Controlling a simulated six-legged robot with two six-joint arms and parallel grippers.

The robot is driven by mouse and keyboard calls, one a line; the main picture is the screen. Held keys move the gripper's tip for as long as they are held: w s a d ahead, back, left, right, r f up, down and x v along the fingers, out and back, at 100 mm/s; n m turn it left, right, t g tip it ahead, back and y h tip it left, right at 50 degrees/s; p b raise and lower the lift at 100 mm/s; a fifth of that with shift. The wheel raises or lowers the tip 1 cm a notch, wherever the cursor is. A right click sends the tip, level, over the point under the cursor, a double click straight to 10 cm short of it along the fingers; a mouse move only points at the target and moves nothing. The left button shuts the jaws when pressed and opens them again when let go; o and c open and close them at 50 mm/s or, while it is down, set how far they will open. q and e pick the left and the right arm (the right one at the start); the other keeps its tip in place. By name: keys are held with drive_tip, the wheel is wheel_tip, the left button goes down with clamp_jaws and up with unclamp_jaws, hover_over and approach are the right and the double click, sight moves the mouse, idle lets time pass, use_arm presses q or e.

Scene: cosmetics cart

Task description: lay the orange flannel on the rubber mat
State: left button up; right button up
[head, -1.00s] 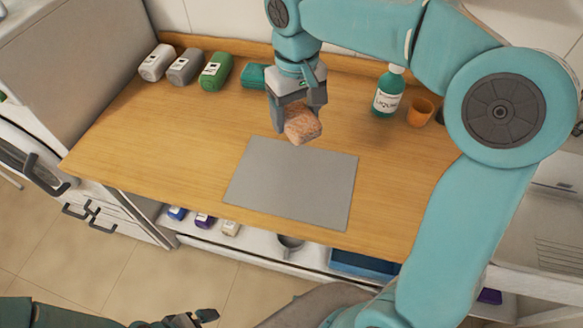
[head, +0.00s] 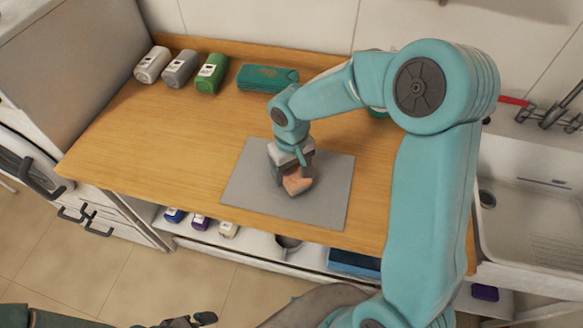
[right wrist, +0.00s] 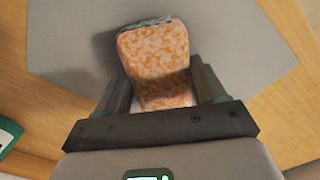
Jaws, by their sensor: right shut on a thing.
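The orange flannel (head: 298,184) is a small folded, mottled orange bundle. My right gripper (head: 291,180) is shut on it, over the middle of the grey rubber mat (head: 330,205). In the right wrist view the flannel (right wrist: 155,62) sits between the fingers, with the mat (right wrist: 235,35) behind it. It is at or just above the mat; I cannot tell if it touches. My left gripper (head: 190,321) is low at the bottom edge of the head view, away from the counter, and its jaws are too small to judge.
White, grey and green bottles (head: 211,73) lie at the back left of the wooden counter (head: 150,130). A folded teal cloth (head: 267,78) lies at the back. The counter left of the mat is clear. A sink (head: 530,205) is at the right.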

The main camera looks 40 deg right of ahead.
sight(291, 170)
drive_tip(key=shift+f, duration=0.1)
drive_tip(key=o, duration=0.5)
drive_tip(key=shift+s, duration=0.1)
drive_tip(key=o, duration=0.4)
drive_tip(key=shift+o, duration=0.2)
wheel_tip(291, 170, up, 12)
drive_tip(key=shift+r, duration=0.2)
